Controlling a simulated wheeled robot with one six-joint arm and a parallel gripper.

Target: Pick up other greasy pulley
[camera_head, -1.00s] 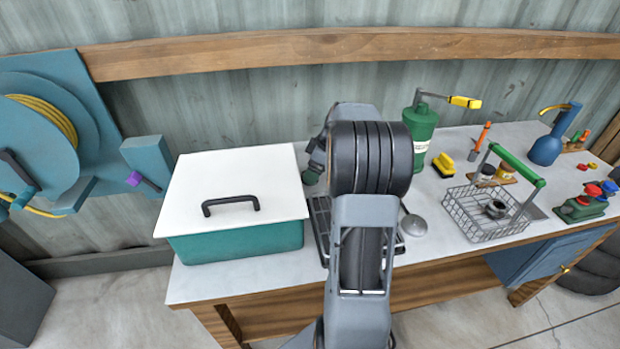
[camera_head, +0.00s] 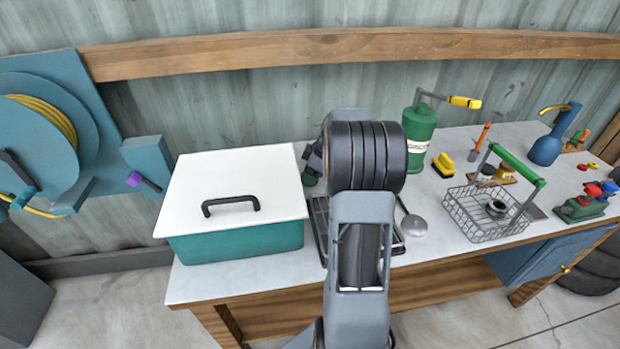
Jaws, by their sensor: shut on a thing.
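One dark metal pulley (camera_head: 497,208) lies in the wire basket (camera_head: 466,222) with the green handle, on the right half of the bench. My arm stands upright in the middle of the view and hides much of the black tray (camera_head: 318,215) behind it. My gripper's fingers are hidden behind my arm, and so is whatever they hold. Only a dark part of my wrist shows at the arm's left edge. I see no second pulley.
A teal box (camera_head: 236,243) with a white lid (camera_head: 240,185) fills the bench's left end. A round silver thing (camera_head: 414,225) lies beside the tray.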

